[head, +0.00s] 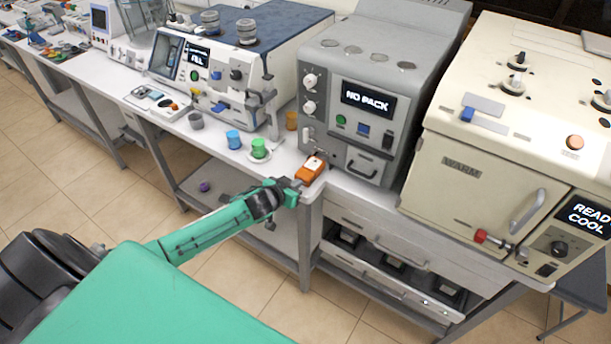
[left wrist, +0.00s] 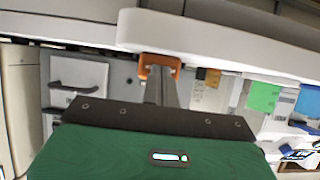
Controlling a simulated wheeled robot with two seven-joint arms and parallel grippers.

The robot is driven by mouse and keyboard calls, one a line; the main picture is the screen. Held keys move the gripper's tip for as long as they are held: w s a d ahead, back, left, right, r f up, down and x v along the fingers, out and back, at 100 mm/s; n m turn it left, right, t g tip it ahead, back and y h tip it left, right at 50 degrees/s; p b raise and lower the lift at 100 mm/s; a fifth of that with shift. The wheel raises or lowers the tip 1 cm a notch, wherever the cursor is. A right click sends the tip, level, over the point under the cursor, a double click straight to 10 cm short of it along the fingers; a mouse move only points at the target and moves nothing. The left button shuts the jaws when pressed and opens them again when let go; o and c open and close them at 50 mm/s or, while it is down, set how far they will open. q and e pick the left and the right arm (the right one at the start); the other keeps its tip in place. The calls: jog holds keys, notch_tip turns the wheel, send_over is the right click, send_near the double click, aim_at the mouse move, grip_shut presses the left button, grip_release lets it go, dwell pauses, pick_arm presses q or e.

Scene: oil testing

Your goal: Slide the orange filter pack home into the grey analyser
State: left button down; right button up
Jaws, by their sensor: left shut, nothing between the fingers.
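The orange filter pack (head: 309,170), with a pale label on top, lies at the front edge of the white bench, before the grey analyser (head: 375,85). The analyser's screen reads "NO PACK". My left gripper (head: 293,186) is at the near end of the pack, with its fingers shut and nothing between them. In the left wrist view the closed fingers (left wrist: 160,88) point at an orange loop-shaped part of the pack (left wrist: 160,63). I cannot tell whether they touch it. The pack's far end is close to the analyser's lower left front. My right gripper is not in view.
A blue cup (head: 234,139), a green cup (head: 260,148) on a saucer and a grey cup (head: 196,120) stand left of the pack. An orange-brown cup (head: 291,120) stands behind. A cream oven (head: 500,140) is at the right. Drawers sit below the bench.

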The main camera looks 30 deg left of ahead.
aim_at(308, 170)
pick_arm(q)
jog(key=shift+w+d, duration=0.1)
jog(key=shift+w, duration=0.65)
jog(key=shift+w+d+f+b, duration=0.1)
jog(key=shift+w+b, duration=0.45)
jog(key=shift+w, duration=1.05)
jog(key=shift+w+d+b, duration=0.15)
jog(key=shift+w+b, duration=0.35)
jog(key=shift+w, duration=1.05)
jog(key=shift+s+r+p, duration=0.2)
jog(key=shift+s+p, duration=0.1)
jog(key=shift+p, duration=0.15)
jog(key=p+v, duration=0.3)
jog(key=v, duration=0.1)
jog(key=shift+s+r, duration=0.1)
jog(key=shift+r, duration=0.05)
jog(key=p+v, duration=0.3)
jog(key=shift+s, duration=0.5)
